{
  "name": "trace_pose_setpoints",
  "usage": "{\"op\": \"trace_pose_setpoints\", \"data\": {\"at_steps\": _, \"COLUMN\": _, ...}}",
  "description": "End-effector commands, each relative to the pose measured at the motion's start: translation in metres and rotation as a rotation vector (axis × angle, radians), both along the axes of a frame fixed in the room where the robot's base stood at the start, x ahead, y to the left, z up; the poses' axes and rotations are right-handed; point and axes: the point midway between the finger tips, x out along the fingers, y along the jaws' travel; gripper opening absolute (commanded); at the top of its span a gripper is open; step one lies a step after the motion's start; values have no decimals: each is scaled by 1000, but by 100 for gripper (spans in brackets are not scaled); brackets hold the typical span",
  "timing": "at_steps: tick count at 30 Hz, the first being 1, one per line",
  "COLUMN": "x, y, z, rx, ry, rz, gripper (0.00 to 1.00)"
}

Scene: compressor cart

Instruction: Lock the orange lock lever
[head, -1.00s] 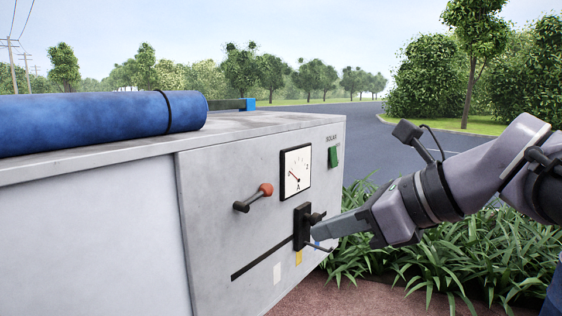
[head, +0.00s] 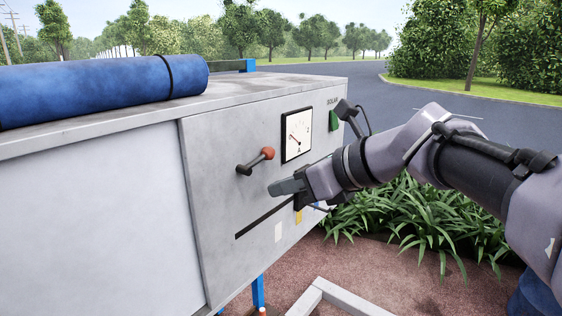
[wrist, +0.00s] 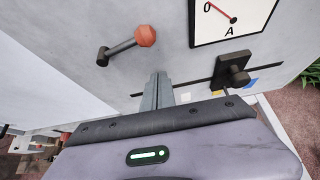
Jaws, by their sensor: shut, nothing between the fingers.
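The lock lever (head: 255,161) is on the grey front panel of the cart. It has a dark pivot and arm and an orange-red knob, and it points up and to the right. It also shows in the wrist view (wrist: 128,45), left of my fingers. My gripper (head: 272,188) is shut and empty, just below and slightly right of the knob in the head view. In the wrist view my shut fingertips (wrist: 158,76) point at the panel below the knob. I see no contact with the lever.
A gauge (head: 296,135) sits right of the lever. A black slot runs below, with a dark slider handle (wrist: 234,68) right of my fingers. A green switch (head: 334,121) is farther right. A blue roll (head: 90,92) lies on top. Plants stand at the right.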

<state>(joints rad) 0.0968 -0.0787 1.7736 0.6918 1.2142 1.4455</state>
Motion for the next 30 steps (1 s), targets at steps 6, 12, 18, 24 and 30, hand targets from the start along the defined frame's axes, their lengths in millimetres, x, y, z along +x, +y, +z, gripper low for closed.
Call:
{"op": "trace_pose_setpoints", "data": {"at_steps": 6, "x": 5, "y": 5, "z": 34, "rx": -1, "ry": -1, "rz": 1, "gripper": 0}}
{"op": "trace_pose_setpoints", "data": {"at_steps": 12, "x": 6, "y": 6, "z": 40, "rx": 0, "ry": 0, "rz": 0, "gripper": 0}}
{"op": "trace_pose_setpoints", "data": {"at_steps": 18, "x": 6, "y": 6, "z": 39, "rx": 0, "ry": 0, "rz": 0, "gripper": 0}}
{"op": "trace_pose_setpoints", "data": {"at_steps": 24, "x": 8, "y": 6, "z": 40, "rx": -10, "ry": -13, "rz": 0, "gripper": 0}}
{"op": "trace_pose_setpoints", "data": {"at_steps": 30, "x": 13, "y": 5, "z": 43, "rx": -36, "ry": -47, "rz": 0, "gripper": 0}}
